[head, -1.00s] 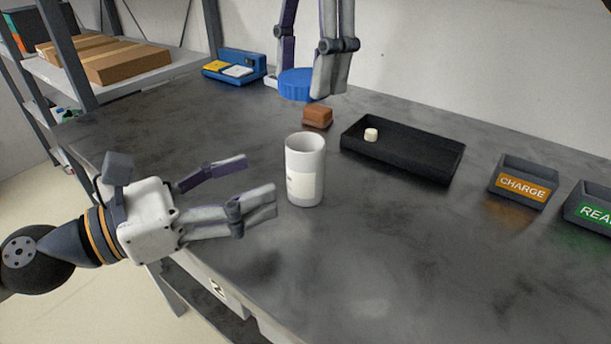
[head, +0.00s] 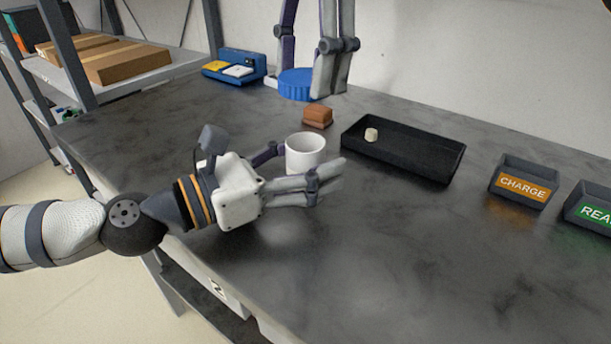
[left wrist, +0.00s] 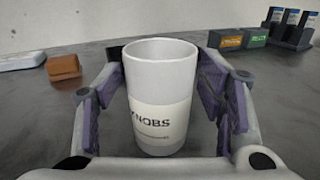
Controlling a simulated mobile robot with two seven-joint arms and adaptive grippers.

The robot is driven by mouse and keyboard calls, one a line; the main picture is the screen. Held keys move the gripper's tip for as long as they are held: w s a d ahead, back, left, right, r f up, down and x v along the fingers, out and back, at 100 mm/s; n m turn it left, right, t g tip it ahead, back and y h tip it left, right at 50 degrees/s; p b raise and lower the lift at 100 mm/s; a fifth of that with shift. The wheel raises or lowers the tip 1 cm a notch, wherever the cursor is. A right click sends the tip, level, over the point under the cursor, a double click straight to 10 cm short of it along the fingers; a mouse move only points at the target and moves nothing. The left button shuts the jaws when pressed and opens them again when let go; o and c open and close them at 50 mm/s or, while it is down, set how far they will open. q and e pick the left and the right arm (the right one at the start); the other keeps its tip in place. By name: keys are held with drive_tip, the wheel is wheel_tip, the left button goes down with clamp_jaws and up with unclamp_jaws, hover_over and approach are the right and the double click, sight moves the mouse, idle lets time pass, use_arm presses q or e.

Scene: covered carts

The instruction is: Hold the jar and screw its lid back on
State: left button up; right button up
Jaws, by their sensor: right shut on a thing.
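The white jar (head: 306,146) stands upright and open-topped on the dark table; its label reads KNOBS in the left wrist view (left wrist: 160,122). My left gripper (head: 308,172) is open, its fingers on either side of the jar with small gaps seen in the left wrist view. The left hand hides the jar's lower part in the head view. The blue ribbed lid (head: 297,86) is held by my right gripper (head: 310,84) above the table, behind the jar.
A brown block (head: 317,115) lies behind the jar. A blue case (head: 235,66) stands at the back left.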

use_arm(q)
clamp_jaws()
use_arm(e)
drive_tip(key=shift+f, duration=2.5)
drive_tip(key=shift+f, duration=0.9)
drive_tip(key=shift+f, duration=0.65)
drive_tip(key=shift+c, duration=0.3)
drive_tip(key=o, duration=0.8)
